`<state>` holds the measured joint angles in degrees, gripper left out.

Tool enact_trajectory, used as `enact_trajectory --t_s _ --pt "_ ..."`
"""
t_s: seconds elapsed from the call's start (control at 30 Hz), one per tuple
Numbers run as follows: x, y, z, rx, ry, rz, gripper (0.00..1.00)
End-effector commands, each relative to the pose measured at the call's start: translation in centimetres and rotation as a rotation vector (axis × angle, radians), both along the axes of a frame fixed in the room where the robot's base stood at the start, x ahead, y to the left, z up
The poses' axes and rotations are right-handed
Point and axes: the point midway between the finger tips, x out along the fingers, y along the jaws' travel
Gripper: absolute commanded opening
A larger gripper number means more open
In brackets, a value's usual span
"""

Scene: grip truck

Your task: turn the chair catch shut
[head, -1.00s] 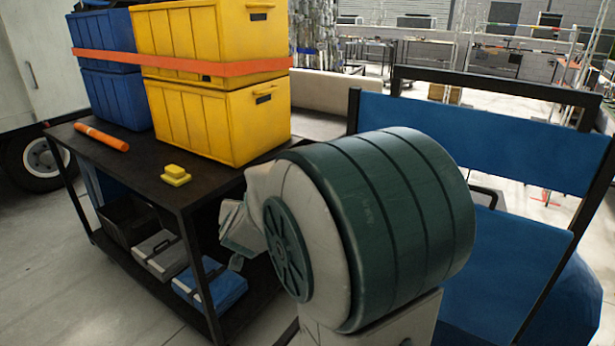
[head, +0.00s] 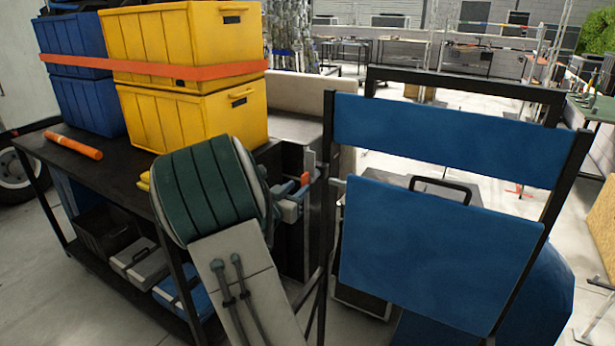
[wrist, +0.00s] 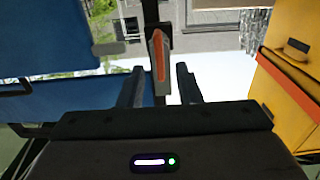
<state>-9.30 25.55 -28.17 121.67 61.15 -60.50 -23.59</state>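The chair (head: 435,240), with blue panels on a black frame, stands at the right of the head view. The catch, a grey lever with an orange strip (wrist: 159,60), shows in the wrist view in front of a dark post. In the head view its orange part (head: 304,179) shows beside the chair's left post. My gripper (wrist: 158,82) is open, with one finger on each side of the lever and visible gaps between. In the head view my gripper (head: 287,203) is small and partly hidden behind my arm. I cannot tell how deep the lever sits between the fingers.
A black cart (head: 120,165) at the left carries yellow crates (head: 190,115) and blue crates (head: 85,105) under an orange strap (head: 150,67). An orange tube (head: 74,145) lies on its top. Grey floor shows at the lower left.

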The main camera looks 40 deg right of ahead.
Motion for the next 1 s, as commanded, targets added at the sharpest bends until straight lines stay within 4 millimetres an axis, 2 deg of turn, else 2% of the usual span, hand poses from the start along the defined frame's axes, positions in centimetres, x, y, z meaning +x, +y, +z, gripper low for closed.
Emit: enact_trajectory --t_s 0.1,0.3,0.5,0.77,0.87,0.9,1.0 --pt "0.9 -2.5 0.2 -0.001 0.002 -0.003 0.31" --pt "2.1 -5.2 0.2 0.000 0.000 -0.001 0.31" --pt "2.6 -6.2 0.0 0.001 -0.001 0.002 0.31" --pt "2.6 -6.2 0.0 0.001 -0.001 0.002 0.31" --pt "2.6 -6.2 0.0 0.001 -0.001 0.002 0.03" --pt "2.6 -6.2 0.0 0.001 -0.001 0.002 0.00" --pt "2.6 -6.2 0.0 0.002 -0.001 0.002 0.00"
